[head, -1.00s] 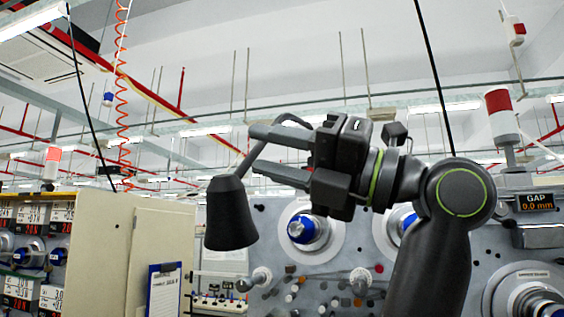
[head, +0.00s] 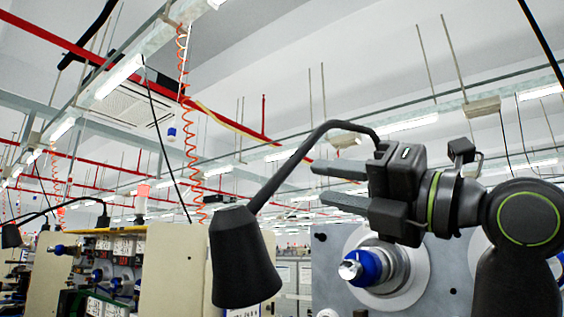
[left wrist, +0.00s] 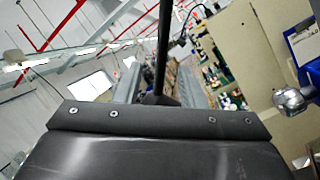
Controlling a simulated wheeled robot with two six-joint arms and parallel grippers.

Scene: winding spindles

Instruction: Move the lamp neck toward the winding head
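The lamp has a black cone shade (head: 240,262) left of centre in the head view. Its thin dark lamp neck (head: 291,165) rises from the shade, arches right and passes behind my left gripper's body. My left gripper (head: 328,183) points left with its two fingers apart. I cannot tell whether a finger touches the neck. A winding spindle with a blue ring (head: 368,265) is on the grey machine panel (head: 335,240), below the gripper and right of the shade. In the left wrist view, a dark upright rod (left wrist: 164,50) stands beyond the gripper body. My right gripper is out of view.
A beige cabinet (head: 178,265) stands behind and left of the shade. Racks with blue-ringed spindles (head: 98,275) are farther left. An orange coiled hose (head: 191,120) hangs from the ceiling.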

